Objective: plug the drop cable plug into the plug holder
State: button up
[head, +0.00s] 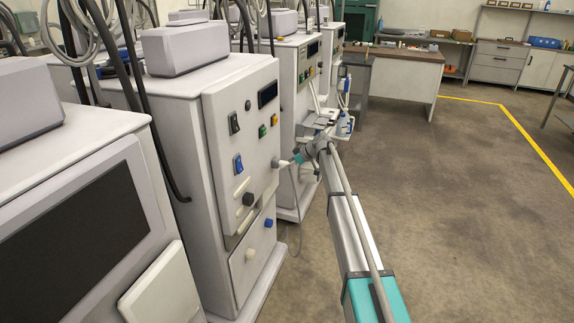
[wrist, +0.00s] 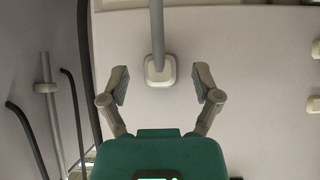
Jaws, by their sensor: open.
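My gripper (wrist: 162,82) is open and its jaws hold nothing. In the wrist view a pale, rounded-square fitting (wrist: 160,78) with a grey rod or cable rising from it shows between and ahead of the fingertips. I cannot tell whether it is the drop cable plug or the plug holder, or whether two parts are joined. The fingers appear apart from it. In the head view my gripper (head: 285,163) is small, close to the front of a white machine (head: 222,180). A thin pale cable (head: 300,215) hangs below it. The plug and holder cannot be made out there.
Another machine with a dark screen (head: 80,235) stands at near left, and more machines (head: 297,65) stand behind. In the wrist view dark hoses (wrist: 85,70) run at the left and pale knobs (wrist: 314,104) at the right edge. The floor (head: 470,230) at right is clear.

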jog(key=s+d, duration=0.3)
jog(key=d, duration=0.4)
jog(key=s+a, duration=0.4)
jog(key=s, duration=0.8)
jog(key=s+a, duration=0.5)
jog(key=s, duration=0.6)
jog(key=shift+s, duration=0.4)
jog(key=shift+a, duration=0.15)
jog(key=s+d+f+m+g+h, duration=0.1)
jog(key=s+d+f+m+h, duration=0.15)
jog(key=s+d+m, duration=0.45)
jog(key=s+d+f+m+g+h, duration=0.15)
jog(key=s+d+h, duration=0.35)
jog(key=s, duration=0.5)
jog(key=s+d+f+m+g+h, duration=0.1)
jog(key=s+d+f+m+h, duration=0.15)
jog(key=s+d+m, duration=0.45)
notch_tip(320, 180, up, 19)
jog(key=n+p, duration=0.1)
jog(key=p, duration=1.8)
jog(key=shift+s+y, duration=0.3)
